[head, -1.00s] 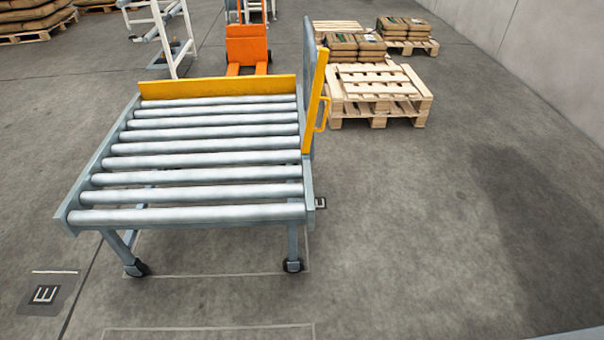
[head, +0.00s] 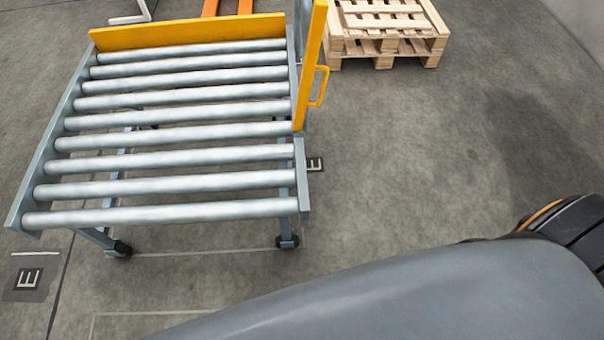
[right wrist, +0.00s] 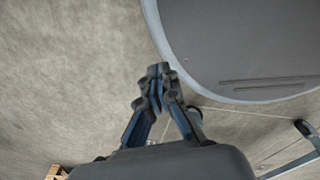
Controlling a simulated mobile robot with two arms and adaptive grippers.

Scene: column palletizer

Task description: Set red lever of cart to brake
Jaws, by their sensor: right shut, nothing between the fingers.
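The cart (head: 303,200) with a roller top stands left of centre in the head view. It has a yellow back board (head: 190,32) and an upright yellow panel with a handle (head: 319,86) on its right side. I cannot see a red lever in any view. My right gripper (right wrist: 158,72) shows in the right wrist view, shut and empty, with bare floor behind it. It is apart from the cart. My left gripper is not in view.
Wooden pallets (head: 390,28) are stacked behind the cart to the right. Orange forks (head: 228,6) show at the top edge. The floor (head: 420,150) right of the cart is clear up to a grey wall. Floor markings (head: 28,278) lie beside the cart.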

